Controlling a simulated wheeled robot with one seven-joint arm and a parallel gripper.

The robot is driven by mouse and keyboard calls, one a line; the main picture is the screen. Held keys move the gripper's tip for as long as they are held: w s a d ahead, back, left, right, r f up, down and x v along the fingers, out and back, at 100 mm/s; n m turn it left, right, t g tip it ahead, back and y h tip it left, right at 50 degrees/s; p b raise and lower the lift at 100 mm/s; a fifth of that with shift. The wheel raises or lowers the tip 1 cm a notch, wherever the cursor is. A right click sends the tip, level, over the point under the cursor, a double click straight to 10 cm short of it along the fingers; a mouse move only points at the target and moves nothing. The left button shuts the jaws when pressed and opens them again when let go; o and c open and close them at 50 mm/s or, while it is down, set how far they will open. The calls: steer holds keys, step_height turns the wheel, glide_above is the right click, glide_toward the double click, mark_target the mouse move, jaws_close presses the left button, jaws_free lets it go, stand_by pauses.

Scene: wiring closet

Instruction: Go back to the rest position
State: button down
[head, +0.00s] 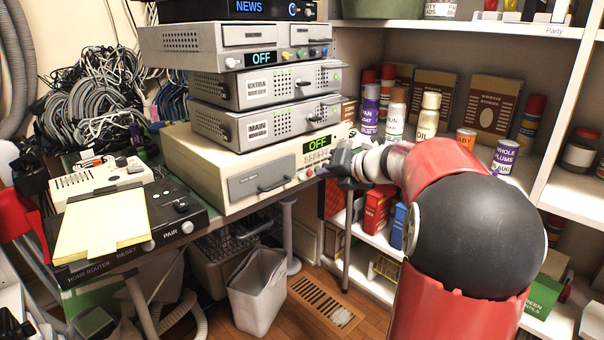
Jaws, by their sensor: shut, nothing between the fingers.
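My gripper (343,162) is at the end of my red and black arm, which reaches in from the lower right. It is close to the right front corner of the beige bottom device (240,178) whose display reads OFF. The fingers are small and dark, and are shut with nothing held. I cannot tell whether they touch the device's front. My arm hides part of the shelves behind it.
Stacked devices marked EXTRA (265,86) and MAIN (267,122) stand on the desk. A black router (185,222) with a yellow notepad (100,226) is at left. Shelves (480,30) with cans and boxes fill the right. A bin (258,290) stands on the floor below.

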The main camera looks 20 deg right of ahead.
steer(key=s+a+f+n+g+h, duration=0.1)
steer(key=s+a+f+n+g, duration=0.15)
steer(key=s+a+n, duration=0.6)
steer(key=s+a+f+n+g, duration=0.1)
steer(key=s+a+n+g, duration=0.3)
steer(key=a+n, duration=0.6)
steer(key=s+f+n+h, duration=0.1)
steer(key=s+f+n, duration=0.1)
steer(key=s+n, duration=0.7)
steer(key=s+a+f+n+h, duration=0.1)
steer(key=s+f+n+h, duration=0.1)
steer(key=s+n, duration=0.7)
steer(key=shift+s+f+n, duration=0.25)
steer(key=shift+f+n, duration=0.55)
steer(key=shift+n, duration=1.45)
steer(key=shift+a, duration=0.1)
